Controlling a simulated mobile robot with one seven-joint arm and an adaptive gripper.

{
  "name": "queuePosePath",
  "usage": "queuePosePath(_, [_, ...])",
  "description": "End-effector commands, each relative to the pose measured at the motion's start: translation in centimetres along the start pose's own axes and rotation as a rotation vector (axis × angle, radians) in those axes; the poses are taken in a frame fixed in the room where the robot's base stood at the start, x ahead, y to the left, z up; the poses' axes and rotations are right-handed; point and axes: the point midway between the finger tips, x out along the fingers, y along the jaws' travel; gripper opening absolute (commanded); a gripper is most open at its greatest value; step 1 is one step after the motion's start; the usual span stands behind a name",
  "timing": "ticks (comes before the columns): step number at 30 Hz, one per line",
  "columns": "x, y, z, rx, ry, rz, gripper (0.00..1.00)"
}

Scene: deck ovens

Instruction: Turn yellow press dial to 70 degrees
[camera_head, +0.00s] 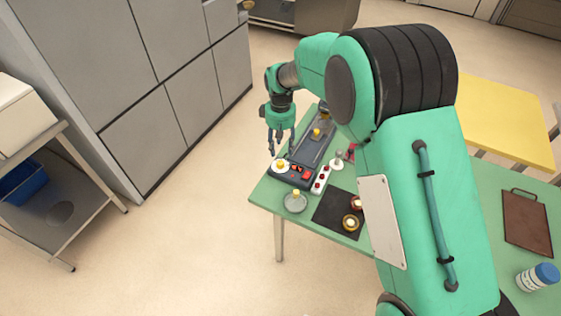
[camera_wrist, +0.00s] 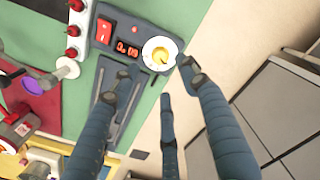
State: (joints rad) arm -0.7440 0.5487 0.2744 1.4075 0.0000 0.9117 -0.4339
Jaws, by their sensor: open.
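The yellow dial (camera_head: 281,164) sits on a white round plate at the near left end of a dark panel on the green table. In the wrist view the yellow dial (camera_wrist: 160,56) lies beside a red digital display (camera_wrist: 127,48) and a red switch (camera_wrist: 104,32); the display's digits are hard to read. My gripper (camera_head: 279,146) points down close to the dial, fingers spread. In the wrist view my gripper (camera_wrist: 158,76) is open and empty, with fingers on both sides of the dial's view. I cannot tell whether any finger touches the panel.
A white strip with red buttons (camera_head: 321,180) stands beside the panel. A silver round piece with a yellow top (camera_head: 295,203) and a black mat (camera_head: 334,214) are nearer the front. Grey cabinets (camera_head: 165,80) stand left across a clear floor.

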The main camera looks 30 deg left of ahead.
Motion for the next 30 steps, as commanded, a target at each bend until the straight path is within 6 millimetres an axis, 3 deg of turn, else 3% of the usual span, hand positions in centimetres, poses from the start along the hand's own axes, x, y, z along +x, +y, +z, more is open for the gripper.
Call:
queuePosePath(6, [3.9,0.0,0.0,0.000,-0.001,0.000,0.45])
queuePosePath(15, [7.6,0.0,0.0,0.000,0.000,0.000,0.45])
queuePosePath(30, [8.6,0.0,0.0,0.000,0.001,0.000,0.45])
